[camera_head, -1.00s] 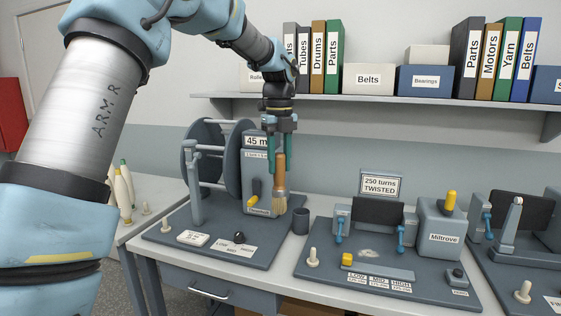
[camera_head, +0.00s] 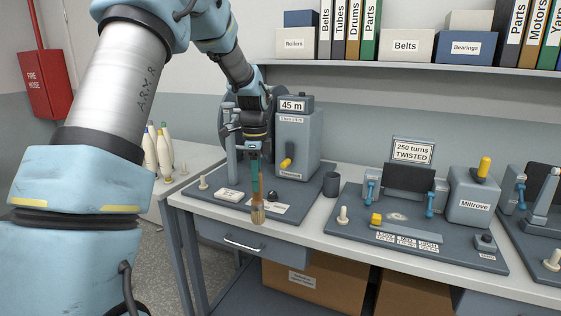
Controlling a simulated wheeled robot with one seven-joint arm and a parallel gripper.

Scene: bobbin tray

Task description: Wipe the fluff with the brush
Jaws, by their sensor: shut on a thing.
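My gripper (camera_head: 256,184) hangs at the front of the left machine, its teal fingers pointing down and shut on the brush.
The left machine (camera_head: 296,144) with its 45 m display stands behind the brush. A dark cup (camera_head: 331,184) stands between the two machines. The Miltrove tester (camera_head: 472,197) has a yellow knob (camera_head: 376,219) and white peg (camera_head: 343,215). Pale bobbins (camera_head: 163,152) stand at left.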

